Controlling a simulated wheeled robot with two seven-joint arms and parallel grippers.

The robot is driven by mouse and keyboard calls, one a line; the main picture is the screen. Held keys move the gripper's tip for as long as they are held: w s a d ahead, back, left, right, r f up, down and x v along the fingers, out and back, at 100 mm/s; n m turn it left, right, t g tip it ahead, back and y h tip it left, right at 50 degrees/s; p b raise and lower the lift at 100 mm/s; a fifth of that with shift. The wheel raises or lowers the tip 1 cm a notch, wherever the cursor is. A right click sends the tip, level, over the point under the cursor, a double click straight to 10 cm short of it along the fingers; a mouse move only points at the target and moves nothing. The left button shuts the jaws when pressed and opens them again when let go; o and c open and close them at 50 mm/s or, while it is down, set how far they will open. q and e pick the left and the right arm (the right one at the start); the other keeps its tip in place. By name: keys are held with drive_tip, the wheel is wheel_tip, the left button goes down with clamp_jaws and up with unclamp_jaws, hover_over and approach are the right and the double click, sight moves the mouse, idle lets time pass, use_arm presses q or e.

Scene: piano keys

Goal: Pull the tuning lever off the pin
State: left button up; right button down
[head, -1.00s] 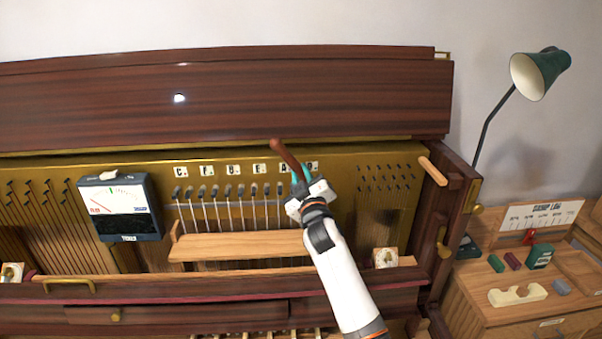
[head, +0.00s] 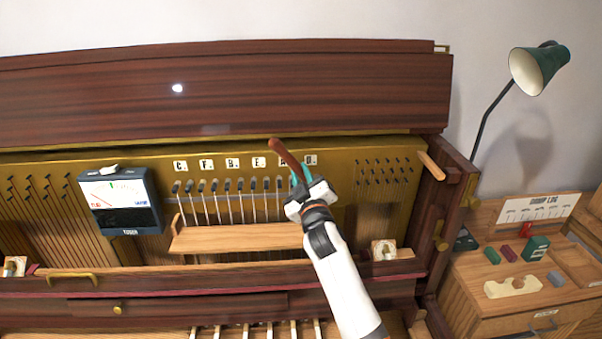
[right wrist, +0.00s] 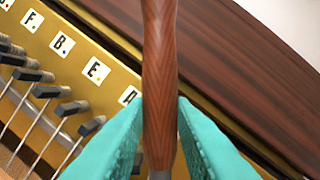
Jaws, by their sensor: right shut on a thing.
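The tuning lever (head: 285,157) has a reddish-brown wooden handle. It slants up and to the left out of my right gripper (head: 301,183), in front of the letter cards on the gold plate. In the right wrist view the handle (right wrist: 159,70) stands between the teal fingers of my right gripper (right wrist: 160,135), which is shut on it. A grey metal part shows at the bottom of that view. The lever's tip and the pin under it are hidden, so I cannot tell whether they touch. My left gripper is not in view.
Tuning pins (head: 227,186) stand in a row under the letter cards. A wooden ledge (head: 235,240) lies below them. A tuner meter (head: 120,202) stands at the left. A side cabinet (head: 500,315) with a green lamp (head: 540,68) is at the right. The air above the piano is clear.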

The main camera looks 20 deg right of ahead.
drive_tip(key=shift+s+a+r, duration=0.1)
drive_tip(key=shift+s+r, duration=0.05)
drive_tip(key=shift+s, duration=0.15)
drive_tip(key=shift+p+v, duration=0.55)
drive_tip(key=shift+v, duration=0.35)
drive_tip(key=shift+s+a+r+p, duration=0.1)
drive_tip(key=shift+s+a+p, duration=0.25)
drive_tip(key=shift+s, duration=0.65)
drive_tip(key=shift+s+a+p, duration=0.2)
drive_tip(key=shift+s+a, duration=0.1)
drive_tip(key=shift+s, duration=0.7)
